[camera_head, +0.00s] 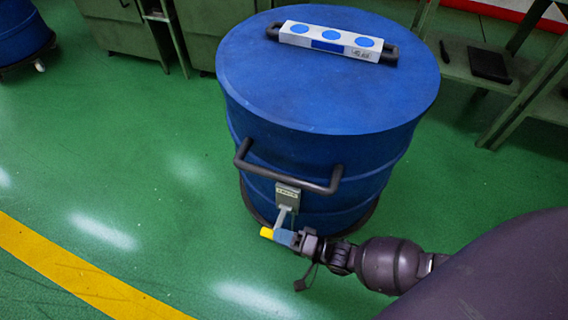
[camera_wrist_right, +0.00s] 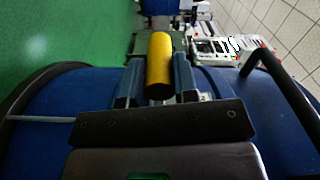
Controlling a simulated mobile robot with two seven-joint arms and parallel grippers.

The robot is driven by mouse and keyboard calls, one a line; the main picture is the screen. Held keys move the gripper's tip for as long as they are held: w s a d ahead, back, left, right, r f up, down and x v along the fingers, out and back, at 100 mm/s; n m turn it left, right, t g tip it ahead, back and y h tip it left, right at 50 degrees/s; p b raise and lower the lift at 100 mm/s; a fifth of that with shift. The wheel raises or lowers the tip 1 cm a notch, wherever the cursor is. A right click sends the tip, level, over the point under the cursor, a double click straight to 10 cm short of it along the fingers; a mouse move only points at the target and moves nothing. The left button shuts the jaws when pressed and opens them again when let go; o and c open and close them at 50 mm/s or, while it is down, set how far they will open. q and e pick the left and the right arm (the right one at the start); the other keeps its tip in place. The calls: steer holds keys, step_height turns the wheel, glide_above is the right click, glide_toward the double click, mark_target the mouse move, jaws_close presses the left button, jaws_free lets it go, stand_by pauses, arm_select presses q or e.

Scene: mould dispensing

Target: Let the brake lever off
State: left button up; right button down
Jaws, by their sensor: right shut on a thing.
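The brake lever has a yellow end (camera_head: 267,232) and a light grey arm (camera_head: 282,214) that hangs from a small labelled grey plate (camera_head: 287,194) on the front of the blue drum (camera_head: 318,75). My right gripper (camera_head: 284,237) is at the lever's yellow end, low in front of the drum. In the right wrist view the yellow grip (camera_wrist_right: 159,65) lies between the two fingers of my right gripper (camera_wrist_right: 157,85), which are shut on it. My left gripper is in neither view.
A dark handle bar (camera_head: 290,180) sticks out from the drum above the lever. A white block with blue discs (camera_head: 330,41) lies on the lid. Shelving (camera_head: 490,85) stands at the right, cabinets (camera_head: 125,25) behind. Green floor is clear at the left.

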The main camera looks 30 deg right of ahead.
steer(key=r+m, duration=0.2)
steer(key=m, duration=0.1)
steer(key=shift+w+d+r+m, duration=0.1)
steer(key=shift+d+r+m, duration=0.1)
steer(key=shift+r+m, duration=0.15)
steer(key=shift+w+d+r+m+p, duration=0.15)
steer(key=shift+d+r+m+p, duration=0.15)
steer(key=shift+r+m, duration=0.5)
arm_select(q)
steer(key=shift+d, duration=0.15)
arm_select(e)
steer(key=shift+w+d+r, duration=0.15)
steer(key=shift+r, duration=0.05)
steer(key=shift+w+d+r, duration=0.1)
steer(key=shift+w, duration=0.05)
steer(key=c, duration=0.9)
jaws_free()
steer(key=shift+c, duration=0.2)
steer(key=shift+o, duration=0.3)
arm_select(q)
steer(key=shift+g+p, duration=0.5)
steer(key=shift+p, duration=0.15)
arm_select(e)
steer(key=v, duration=1.1)
